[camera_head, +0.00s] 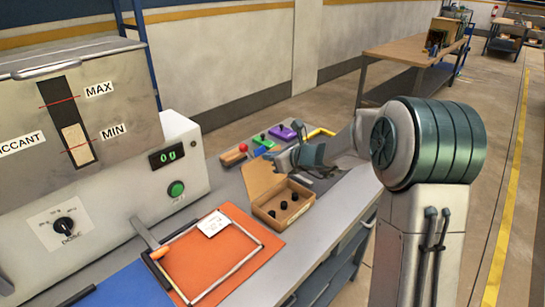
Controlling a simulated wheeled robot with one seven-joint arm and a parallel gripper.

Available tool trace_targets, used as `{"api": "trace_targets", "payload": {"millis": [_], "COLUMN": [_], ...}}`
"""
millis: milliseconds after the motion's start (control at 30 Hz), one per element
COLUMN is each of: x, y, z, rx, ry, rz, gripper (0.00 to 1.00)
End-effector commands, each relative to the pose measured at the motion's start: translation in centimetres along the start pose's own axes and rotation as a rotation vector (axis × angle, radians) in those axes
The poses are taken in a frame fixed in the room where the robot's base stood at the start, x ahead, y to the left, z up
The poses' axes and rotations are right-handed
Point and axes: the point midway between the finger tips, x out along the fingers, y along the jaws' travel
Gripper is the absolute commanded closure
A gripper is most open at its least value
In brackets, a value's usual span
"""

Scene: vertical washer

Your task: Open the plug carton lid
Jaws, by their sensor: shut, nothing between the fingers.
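The plug carton (268,218) is a small brown cardboard box on the grey bench. Its lid (262,182) stands raised at the back left side, so the inside is in view. Several black plugs (284,205) lie in it. My gripper (278,161) is shut and empty, just above and behind the carton, by the upper right edge of the lid. I cannot tell whether its fingertips touch the lid.
An orange mat (262,257) with a metal frame and white card lies in front of the carton. A washer machine (150,180) stands at left. Coloured parts, green (262,140) and purple (281,132), lie behind my gripper.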

Motion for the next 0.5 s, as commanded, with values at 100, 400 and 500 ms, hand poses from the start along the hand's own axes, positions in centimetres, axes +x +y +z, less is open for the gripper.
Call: {"api": "trace_targets", "payload": {"millis": [100, 400, 500], "x": [-1.0, -4.1, -5.1], "y": [-0.1, -0.1, -0.1], "z": [0.1, -0.1, -0.1], "rx": [0.0, 0.0, 0.0], "ry": [0.0, 0.0, 0.0], "rz": [-0.003, -0.002, -0.003], "gripper": [1.0, 1.0, 1.0]}}
